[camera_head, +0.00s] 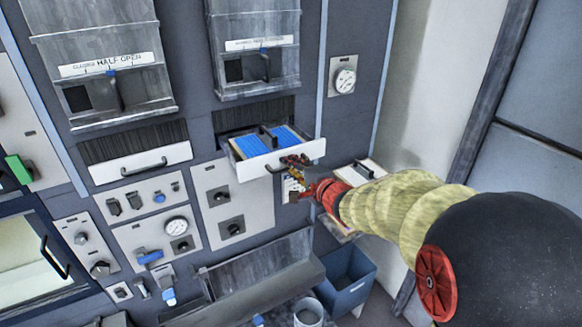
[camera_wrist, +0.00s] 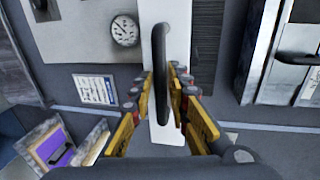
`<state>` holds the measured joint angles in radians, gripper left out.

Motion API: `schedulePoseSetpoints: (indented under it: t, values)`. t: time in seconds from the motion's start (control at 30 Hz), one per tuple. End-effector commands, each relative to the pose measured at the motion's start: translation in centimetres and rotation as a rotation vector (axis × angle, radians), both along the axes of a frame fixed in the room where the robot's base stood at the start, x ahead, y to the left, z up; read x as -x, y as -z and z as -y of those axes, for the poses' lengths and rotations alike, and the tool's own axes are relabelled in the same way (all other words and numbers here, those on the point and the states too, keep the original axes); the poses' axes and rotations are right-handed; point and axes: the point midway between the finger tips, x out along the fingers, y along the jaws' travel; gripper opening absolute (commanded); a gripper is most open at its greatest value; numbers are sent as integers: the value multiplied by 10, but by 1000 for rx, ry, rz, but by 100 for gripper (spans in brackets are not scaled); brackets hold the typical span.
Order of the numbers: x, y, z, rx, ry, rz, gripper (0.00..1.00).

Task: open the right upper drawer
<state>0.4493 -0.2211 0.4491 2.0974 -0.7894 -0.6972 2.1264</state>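The right upper drawer (camera_head: 308,152) is pulled partway out of the cabinet in the head view. Its white front faces me and blue items (camera_head: 265,142) with a dark divider lie inside. My gripper (camera_head: 294,172) is at the right part of this front and hides some of its handle. In the wrist view the white drawer front (camera_wrist: 181,40) stands with its dark bar handle (camera_wrist: 164,75) between my fingers (camera_wrist: 160,88). The fingers are apart, one on each side of the handle. Contact with the handle cannot be made out.
A left drawer (camera_head: 120,171) sits shut beside it. Hatches (camera_head: 255,75) are above, control panels (camera_head: 232,197) below. A trough (camera_head: 255,280), a blue bin (camera_head: 348,280) and a grey bucket (camera_head: 308,314) stand lower down. Another handled unit (camera_head: 362,173) is to the right.

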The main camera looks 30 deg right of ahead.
Motion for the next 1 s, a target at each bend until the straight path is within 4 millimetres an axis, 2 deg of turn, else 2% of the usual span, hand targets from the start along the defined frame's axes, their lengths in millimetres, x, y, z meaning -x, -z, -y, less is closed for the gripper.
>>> schedulePoseSetpoints:
  t: [0.17,0.4,0.6,0.8,1.0]
  values:
    - [19,-5,2,1,3,1,17]
    - [67,-15,4,3,5,3,17]
    - [100,-20,5,2,4,2,17]
    - [115,-22,4,0,1,-1,17]
    - [116,-23,4,0,0,-1,17]
